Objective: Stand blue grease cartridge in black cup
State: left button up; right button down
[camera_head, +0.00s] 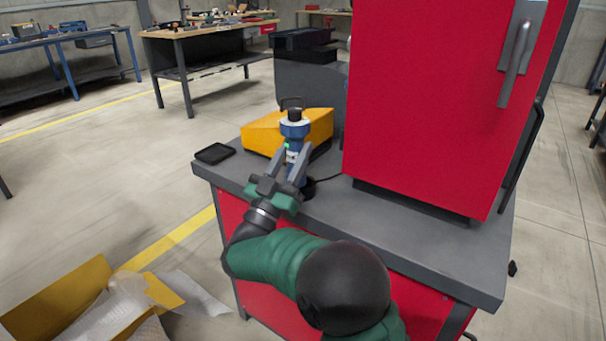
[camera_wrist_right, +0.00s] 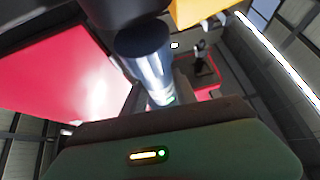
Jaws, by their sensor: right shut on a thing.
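The blue grease cartridge (camera_head: 295,128) stands roughly upright above the grey bench top, its blue collar and dark top showing above my fingers. My right gripper (camera_head: 293,158) is shut on its middle. In the right wrist view the cartridge (camera_wrist_right: 148,62) shows as a shiny blue-grey cylinder beyond the gripper body. A dark shape (camera_head: 306,188) at the cartridge's lower end looks like the black cup, mostly hidden by my gripper. I cannot tell whether the cartridge is inside it or just above it. My left gripper is not in view.
A yellow case (camera_head: 262,136) stands close behind the cartridge. A shallow black tray (camera_head: 215,153) lies at the bench's left corner. A tall red cabinet (camera_head: 430,100) stands to the right. The grey bench top (camera_head: 400,215) is clear along its front. An open carton (camera_head: 65,300) is on the floor.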

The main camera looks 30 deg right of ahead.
jog(key=shift+w+d, duration=0.4)
jog(key=shift+d, duration=0.35)
jog(key=f+b, duration=0.1)
jog(key=f, duration=0.1)
jog(key=f+b, duration=0.2)
jog(key=shift+w+d, duration=0.15)
jog(key=shift+d, duration=0.25)
jog(key=shift+d+r, duration=0.1)
jog(key=shift+r, duration=0.1)
jog(key=shift+f, duration=0.2)
jog(key=c, duration=1)
grip_release()
jog(key=shift+o, duration=0.2)
